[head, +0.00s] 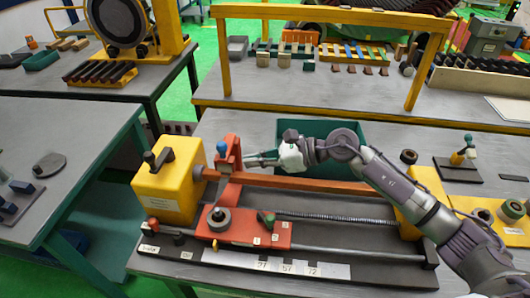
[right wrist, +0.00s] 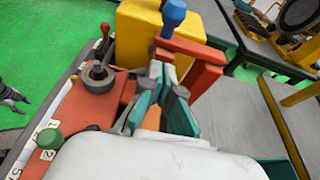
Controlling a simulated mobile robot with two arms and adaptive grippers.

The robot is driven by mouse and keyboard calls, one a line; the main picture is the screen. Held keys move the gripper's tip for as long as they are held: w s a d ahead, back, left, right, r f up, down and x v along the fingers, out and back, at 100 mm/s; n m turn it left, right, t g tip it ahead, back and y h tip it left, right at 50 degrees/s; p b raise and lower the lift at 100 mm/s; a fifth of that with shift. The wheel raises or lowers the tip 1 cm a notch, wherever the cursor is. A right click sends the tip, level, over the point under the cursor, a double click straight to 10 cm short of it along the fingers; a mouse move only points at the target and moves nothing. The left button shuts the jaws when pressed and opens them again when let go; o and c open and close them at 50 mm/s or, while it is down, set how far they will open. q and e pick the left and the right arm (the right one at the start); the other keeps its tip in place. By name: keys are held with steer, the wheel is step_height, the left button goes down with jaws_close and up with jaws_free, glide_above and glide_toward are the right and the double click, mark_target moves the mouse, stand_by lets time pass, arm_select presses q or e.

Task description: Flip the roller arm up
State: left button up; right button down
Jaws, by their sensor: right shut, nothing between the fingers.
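The winding machine has a red-orange carriage (head: 245,236) on a dark base. A red-orange arm (head: 233,150) with a blue knob (head: 222,147) stands roughly upright behind the carriage; the knob also shows at the top of the right wrist view (right wrist: 173,12). A grey roller-like disc (head: 219,218) sits on the carriage, also seen in the right wrist view (right wrist: 99,74). My right gripper (head: 250,161) is shut and empty, just right of the red-orange arm. Whether its fingertips touch the arm is unclear. My left gripper is not in view.
A yellow block (head: 168,183) with a black handle stands left of the arm. A long orange bar (head: 310,184) and a threaded rod (head: 340,217) run rightward. A green bin (head: 345,130) lies behind my right gripper. A yellow frame (head: 222,60) stands on the bench behind.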

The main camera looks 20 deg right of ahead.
mark_target(226, 141)
steer(key=p+x, duration=0.1)
steer(key=x, duration=0.3)
steer(key=shift+r, duration=0.1)
steer(key=shift+w+a, duration=0.1)
steer(key=shift+a, duration=0.1)
steer(key=shift+a+f, duration=0.15)
steer(key=shift+f, duration=0.1)
